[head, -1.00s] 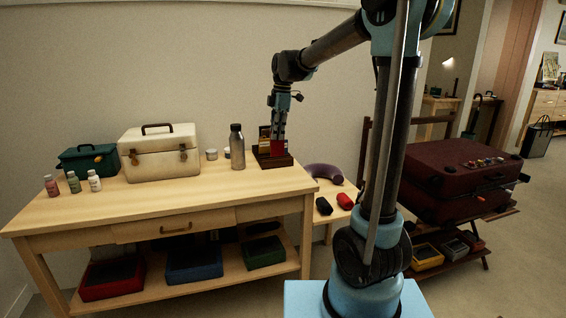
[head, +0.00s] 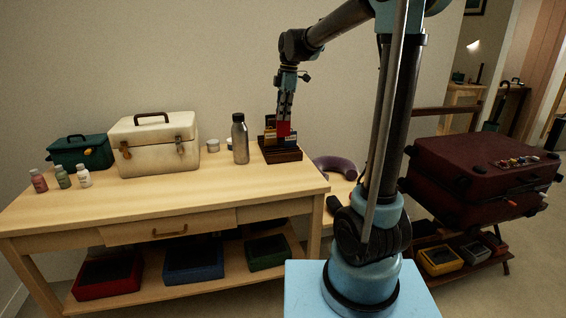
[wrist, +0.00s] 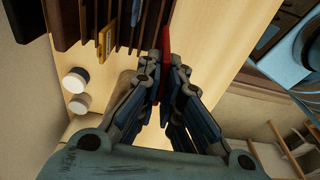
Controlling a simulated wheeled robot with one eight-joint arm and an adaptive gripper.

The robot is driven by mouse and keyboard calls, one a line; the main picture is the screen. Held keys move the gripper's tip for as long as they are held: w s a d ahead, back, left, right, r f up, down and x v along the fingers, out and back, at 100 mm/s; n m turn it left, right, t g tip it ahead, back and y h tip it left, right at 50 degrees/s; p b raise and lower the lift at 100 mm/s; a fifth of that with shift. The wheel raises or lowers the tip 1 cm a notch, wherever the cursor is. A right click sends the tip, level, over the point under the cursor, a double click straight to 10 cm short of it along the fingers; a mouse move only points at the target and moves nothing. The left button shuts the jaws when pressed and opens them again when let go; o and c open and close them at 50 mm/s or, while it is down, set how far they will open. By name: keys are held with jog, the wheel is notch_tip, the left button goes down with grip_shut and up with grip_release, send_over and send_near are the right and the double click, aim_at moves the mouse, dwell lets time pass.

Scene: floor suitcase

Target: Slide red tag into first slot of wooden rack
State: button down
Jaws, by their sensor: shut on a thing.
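My gripper (head: 284,118) points down at the wooden rack (head: 282,156) near the right end of the table, and is shut on the red tag (head: 284,129). In the wrist view my gripper (wrist: 165,65) pinches the red tag (wrist: 164,42), which shows edge-on beside the rack's dark slats (wrist: 125,30). In the head view the tag overlaps the rack's upper part, with other tags behind it. I cannot tell whether its lower edge is inside a slot. A yellow tag (wrist: 105,40) stands in the rack in the wrist view.
A metal bottle (head: 240,140) stands just left of the rack, with small white-lidded jars (head: 212,146) beside it. A cream case (head: 155,145) and a green box (head: 80,152) stand further left. The table front (head: 190,205) is clear.

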jog(key=shift+d+f, duration=0.2)
jog(key=shift+f, duration=4.8)
jog(key=c, duration=1.8)
grip_release()
